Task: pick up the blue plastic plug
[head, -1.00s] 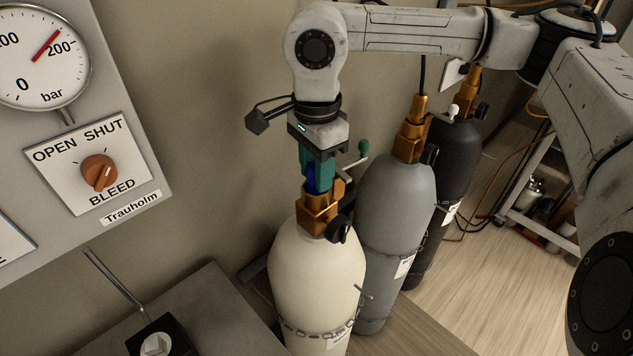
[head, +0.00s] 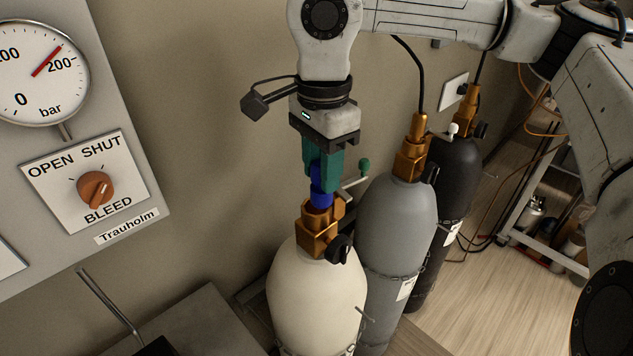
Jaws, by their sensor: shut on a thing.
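The blue plastic plug (head: 321,196) stands upright at the top of the brass valve (head: 319,232) on the cream gas cylinder (head: 314,292). My gripper (head: 322,177) is above the valve with its green fingers pointing down, shut on the upper part of the plug. The fingers hide part of the plug's top. The plug's lower part shows between the fingertips and the brass; I cannot tell whether its lower end is still inside the valve.
A grey cylinder (head: 397,230) and a black cylinder (head: 455,180) with brass valves stand to the right. A lever with a green knob (head: 365,166) is close beside my fingers. The gauge panel (head: 75,160) is at left, a grey bench (head: 195,325) at lower left.

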